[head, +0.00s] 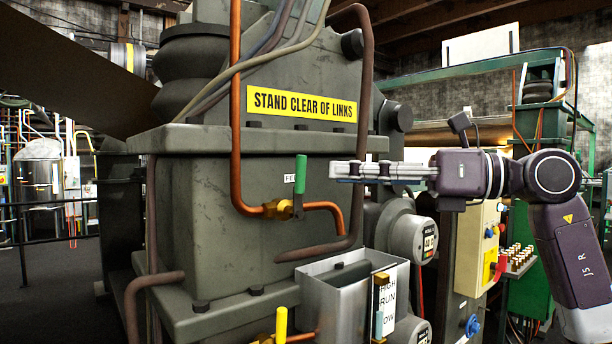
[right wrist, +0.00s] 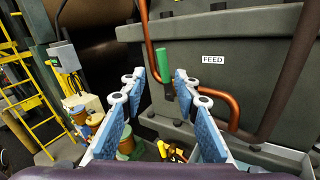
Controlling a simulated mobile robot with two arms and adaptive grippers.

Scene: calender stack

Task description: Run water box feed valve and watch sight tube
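The feed valve (head: 278,208) is a brass body on a copper pipe, with its green handle (head: 302,172) standing upright beside a FEED label. My right gripper (head: 333,171) points left, its tips just right of the handle. In the right wrist view my right gripper (right wrist: 160,84) is open, and the green handle (right wrist: 162,64) shows in the gap between its fingers; I see no contact. The grey metal water box (head: 330,283) sits below. The sight tube (head: 379,318) stands at its front corner beside a HIGH, RUN, LOW plate; its water level cannot be read. My left gripper is out of view.
A copper pipe (head: 235,110) and a dark pipe (head: 367,130) run up the grey machine stand.

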